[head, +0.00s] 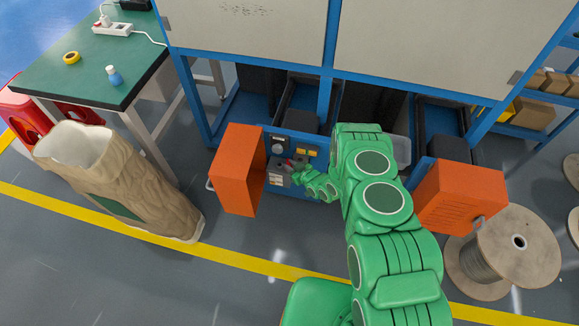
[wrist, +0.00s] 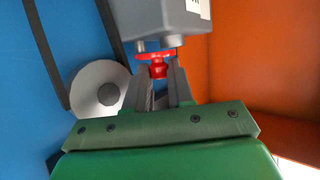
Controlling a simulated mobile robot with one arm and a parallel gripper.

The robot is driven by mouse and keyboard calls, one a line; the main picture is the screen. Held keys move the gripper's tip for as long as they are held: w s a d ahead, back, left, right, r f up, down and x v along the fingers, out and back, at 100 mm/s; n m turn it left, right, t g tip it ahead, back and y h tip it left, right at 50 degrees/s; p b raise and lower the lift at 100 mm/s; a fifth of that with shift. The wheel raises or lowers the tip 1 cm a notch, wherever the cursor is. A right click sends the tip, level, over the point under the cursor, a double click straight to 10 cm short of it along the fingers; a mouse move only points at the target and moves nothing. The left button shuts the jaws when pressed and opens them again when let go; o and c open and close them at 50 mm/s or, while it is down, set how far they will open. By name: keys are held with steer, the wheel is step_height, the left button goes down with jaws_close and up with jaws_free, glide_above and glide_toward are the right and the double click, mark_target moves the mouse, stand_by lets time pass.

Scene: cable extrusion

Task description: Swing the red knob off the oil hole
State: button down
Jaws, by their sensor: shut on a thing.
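The red knob (wrist: 157,68) sits at the lower end of a grey block (wrist: 160,18) in the wrist view. My gripper (wrist: 161,76) has its two grey fingers on either side of the knob and is shut on it. In the head view my gripper (head: 300,172) reaches the small grey unit (head: 278,174) on the blue machine front, where a bit of red shows. The oil hole cannot be made out in either view.
An orange box-like guard (head: 238,168) stands close to the left of my gripper. Another orange box (head: 461,194) and a cable reel (head: 503,252) are to the right. A brown sack (head: 120,180) and a green table (head: 105,67) are at the left.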

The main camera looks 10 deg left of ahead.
steer(key=shift+w+d+f+n+g+y, duration=0.15)
steer(key=shift+d+n+g+y, duration=0.15)
steer(key=shift+n+g, duration=0.3)
steer(key=shift+w+d+r+n+g+y, duration=0.1)
steer(key=shift+d+n+g+y, duration=0.15)
steer(key=shift+n+g, duration=0.3)
steer(key=c, duration=1)
jaws_free()
steer(key=shift+a, duration=0.1)
steer(key=shift+s, duration=0.1)
steer(key=shift+v, duration=3.9)
